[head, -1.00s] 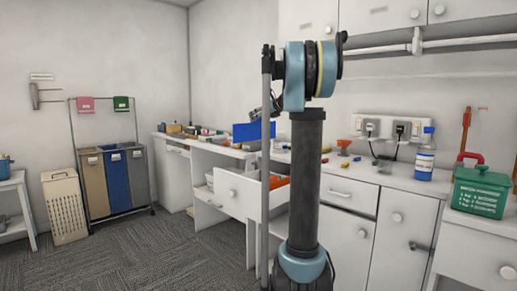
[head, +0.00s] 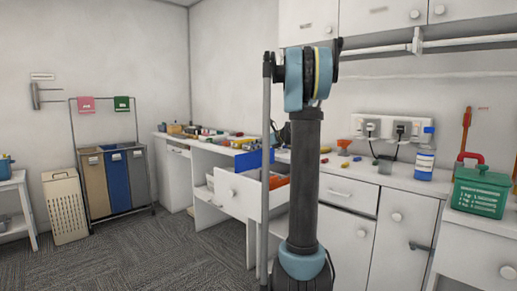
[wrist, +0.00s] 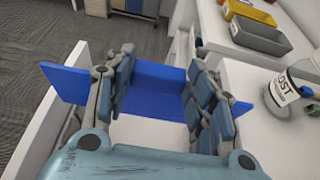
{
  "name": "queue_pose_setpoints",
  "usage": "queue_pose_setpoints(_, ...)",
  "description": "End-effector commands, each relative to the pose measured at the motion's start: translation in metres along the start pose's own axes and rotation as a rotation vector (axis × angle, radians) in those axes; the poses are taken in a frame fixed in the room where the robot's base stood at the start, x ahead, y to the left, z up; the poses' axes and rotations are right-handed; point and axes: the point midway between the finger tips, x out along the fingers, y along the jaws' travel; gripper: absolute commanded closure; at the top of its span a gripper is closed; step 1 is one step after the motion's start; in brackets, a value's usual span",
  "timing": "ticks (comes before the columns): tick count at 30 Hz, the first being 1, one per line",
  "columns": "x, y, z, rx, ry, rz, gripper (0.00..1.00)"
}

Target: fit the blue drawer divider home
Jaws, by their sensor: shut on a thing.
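The blue drawer divider (head: 252,162) is in my gripper, low over the open white drawer (head: 233,194), and its top edge is tilted in the head view. Whether its lower edge is inside the drawer is unclear. In the wrist view the divider (wrist: 150,88) shows between and beyond the fingers, with blue also to the left. My gripper (wrist: 160,62) is shut on it, with blue padded fingers on either side. The drawer's white wall (wrist: 40,130) runs along the left of the wrist view. My arm hides the gripper and part of the drawer in the head view.
Orange contents (head: 278,182) lie in the drawer. The white counter beside it holds trays, including a yellow one (wrist: 258,36), and a labelled jar (wrist: 288,92). A blue-capped bottle (head: 426,155) and a green box (head: 480,190) stand on the right. The carpet in front is clear.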

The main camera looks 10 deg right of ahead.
Motion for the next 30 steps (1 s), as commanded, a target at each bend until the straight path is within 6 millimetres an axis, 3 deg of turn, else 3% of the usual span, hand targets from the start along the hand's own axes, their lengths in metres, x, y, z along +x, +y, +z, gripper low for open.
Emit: queue_pose_setpoints(30, 0.021, 0.000, -0.052, 0.000, 0.000, 0.000, 0.92)
